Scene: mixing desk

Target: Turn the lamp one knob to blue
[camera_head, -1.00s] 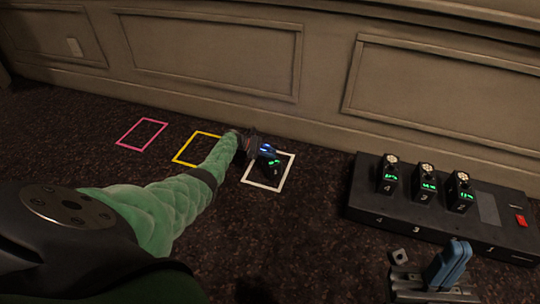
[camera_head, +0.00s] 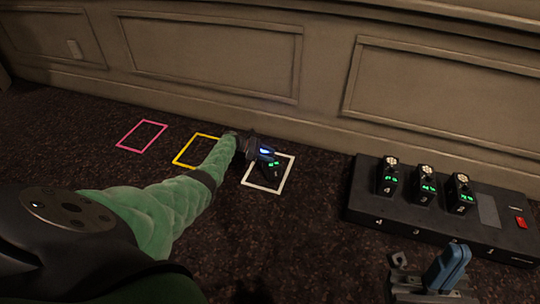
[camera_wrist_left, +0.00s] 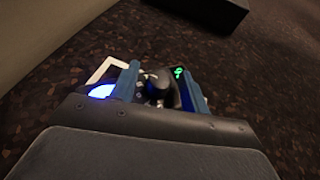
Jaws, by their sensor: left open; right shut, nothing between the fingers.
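A small black lamp module (camera_head: 274,167) with green lit marks stands inside the white outline on the dark floor; I take it for lamp one. My left gripper (camera_head: 265,158) is over it, partly hiding it. In the left wrist view, the open blue fingers (camera_wrist_left: 158,88) stand either side of a dark round knob (camera_wrist_left: 156,82); I cannot tell if they touch it. A blue-white glow (camera_wrist_left: 101,91) shows beside the left finger. I cannot tell which part it comes from. My right gripper (camera_head: 450,265) is shut and empty at lower right.
A black console (camera_head: 360,210) at right holds three similar modules, a grey panel (camera_head: 488,209) and a red button (camera_head: 520,222). The white outline (camera_head: 287,178), yellow outline (camera_head: 184,150) and pink outline (camera_head: 128,140) lie before a panelled wall (camera_head: 210,60).

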